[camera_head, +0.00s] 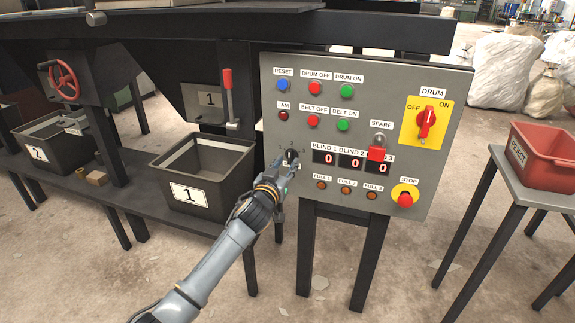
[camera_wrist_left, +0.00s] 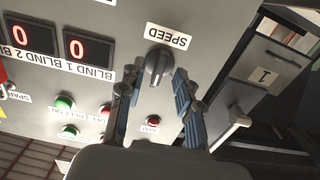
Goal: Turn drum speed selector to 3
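The drum speed selector is a dark grey knob (camera_wrist_left: 157,66) below an upside-down SPEED label (camera_wrist_left: 168,36) in the left wrist view. In the head view the knob (camera_head: 291,155) sits at the lower left of the grey control panel (camera_head: 447,90), partly covered by my gripper. My left gripper (camera_wrist_left: 155,76) is open, with one blue finger on each side of the knob and a gap visible on both sides. In the head view my left gripper (camera_head: 282,172) reaches the panel from below. The knob's scale numbers are too small to read. My right gripper is not in view.
Nearby on the panel are counters (camera_head: 350,161) reading 0, orange FULL lamps (camera_head: 346,190), a red JAM lamp (camera_head: 283,115) and a red stop button (camera_head: 405,198). A black bin (camera_head: 205,210) marked 1 stands left; a red reject crate (camera_head: 548,155) stands right.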

